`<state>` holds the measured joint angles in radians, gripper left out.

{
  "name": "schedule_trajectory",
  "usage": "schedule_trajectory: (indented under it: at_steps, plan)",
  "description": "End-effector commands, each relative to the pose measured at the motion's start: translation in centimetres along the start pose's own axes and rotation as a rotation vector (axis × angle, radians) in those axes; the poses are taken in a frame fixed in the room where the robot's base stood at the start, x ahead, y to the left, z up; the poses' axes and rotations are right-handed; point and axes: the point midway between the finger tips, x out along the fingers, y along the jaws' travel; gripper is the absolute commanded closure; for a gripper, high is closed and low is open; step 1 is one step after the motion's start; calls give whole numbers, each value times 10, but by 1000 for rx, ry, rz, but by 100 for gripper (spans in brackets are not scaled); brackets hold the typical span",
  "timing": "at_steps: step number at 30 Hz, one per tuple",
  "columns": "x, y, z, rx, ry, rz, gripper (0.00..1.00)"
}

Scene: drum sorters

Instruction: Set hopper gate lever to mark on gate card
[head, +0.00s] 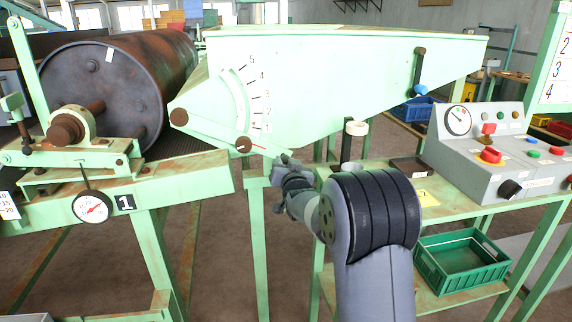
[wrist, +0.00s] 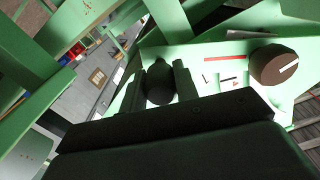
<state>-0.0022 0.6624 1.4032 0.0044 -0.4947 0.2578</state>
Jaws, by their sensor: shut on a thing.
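The green hopper (head: 335,75) carries a curved scale (head: 240,95) numbered 1 to 5 from bottom to top. The gate lever pivots at a brown hub (head: 243,145), also in the wrist view (wrist: 274,66). A red line (head: 258,148) points right from the hub, below the 1 mark; it also shows in the wrist view (wrist: 224,58). My gripper (head: 285,163) is at the lever's outer end. In the wrist view, its fingers are shut on the dark lever knob (wrist: 160,82). A yellow card (head: 422,195) lies on the bench; its writing is too small to read surely.
A rusty drum (head: 105,85) and a dial (head: 92,207) stand left. A grey control box (head: 500,150) with buttons is on the right bench. A white-topped post (head: 356,128) stands behind my arm. A green crate (head: 462,262) sits on the lower shelf.

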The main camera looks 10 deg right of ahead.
Motion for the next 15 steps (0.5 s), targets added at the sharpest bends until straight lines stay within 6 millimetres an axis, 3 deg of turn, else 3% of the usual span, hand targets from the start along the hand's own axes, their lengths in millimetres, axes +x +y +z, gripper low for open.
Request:
schedule_trajectory:
  at_steps: [6,12,15]
  plan:
    - [0,0,0,0,0,0,100]
    - [0,0,-1,-1,1,0,100]
    - [0,1,-12,-27,4,0,100]
